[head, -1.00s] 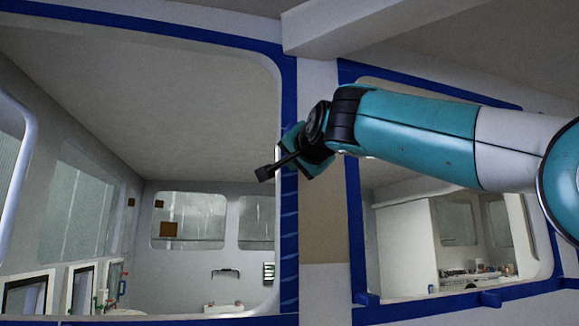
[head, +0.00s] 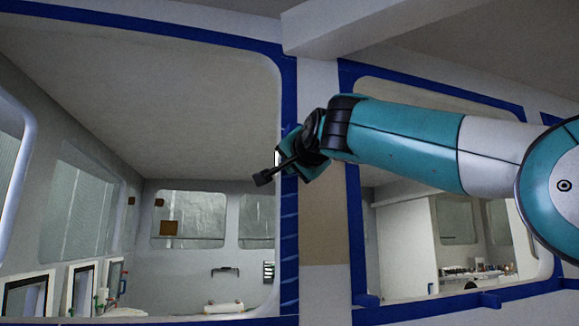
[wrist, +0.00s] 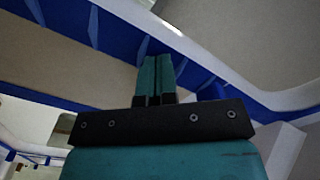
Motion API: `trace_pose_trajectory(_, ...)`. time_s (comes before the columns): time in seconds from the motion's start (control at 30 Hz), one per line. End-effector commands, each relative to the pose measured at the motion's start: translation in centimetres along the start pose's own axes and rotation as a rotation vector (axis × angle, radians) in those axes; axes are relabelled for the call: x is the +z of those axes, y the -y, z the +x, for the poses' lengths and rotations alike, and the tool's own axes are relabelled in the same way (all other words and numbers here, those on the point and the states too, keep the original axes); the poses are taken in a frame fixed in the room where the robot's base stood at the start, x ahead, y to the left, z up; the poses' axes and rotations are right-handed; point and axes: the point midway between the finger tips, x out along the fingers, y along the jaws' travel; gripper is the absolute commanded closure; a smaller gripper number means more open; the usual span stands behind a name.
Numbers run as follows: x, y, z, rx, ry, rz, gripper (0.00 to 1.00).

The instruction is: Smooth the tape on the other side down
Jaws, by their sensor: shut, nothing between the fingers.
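Blue tape (head: 290,265) runs down the right side of the left window opening, with several slanted lifted folds along its lower part. In the wrist view the tape (wrist: 118,32) also shows lifted flaps along a band crossing from upper left to right. Another blue tape strip (head: 355,235) runs down the left side of the right opening and looks mostly flat, with a tab at its bottom. My gripper (head: 263,179) is shut and empty, in front of the left opening's right edge. Its fingers (wrist: 158,75) are together in the wrist view. Whether they touch the tape is unclear. My wrist hides part of the tape.
A pale and tan post (head: 322,225) stands between the two openings. A grey beam (head: 370,22) crosses overhead. Through the left opening (head: 150,110) I see a cabin with windows and framed panels. A shelf with small items (head: 475,275) shows through the right opening.

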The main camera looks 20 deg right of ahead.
Motion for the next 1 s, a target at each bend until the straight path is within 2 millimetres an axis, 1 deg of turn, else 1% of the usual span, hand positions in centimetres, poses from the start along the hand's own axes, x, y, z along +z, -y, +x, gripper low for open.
trace_pose_trajectory(0.57,0.0,-0.1,-0.3,0.0,-0.001,0.0,1.0)
trace_pose_trajectory(1.0,2.4,-2.4,-0.1,0.0,0.0,0.0,1.0)
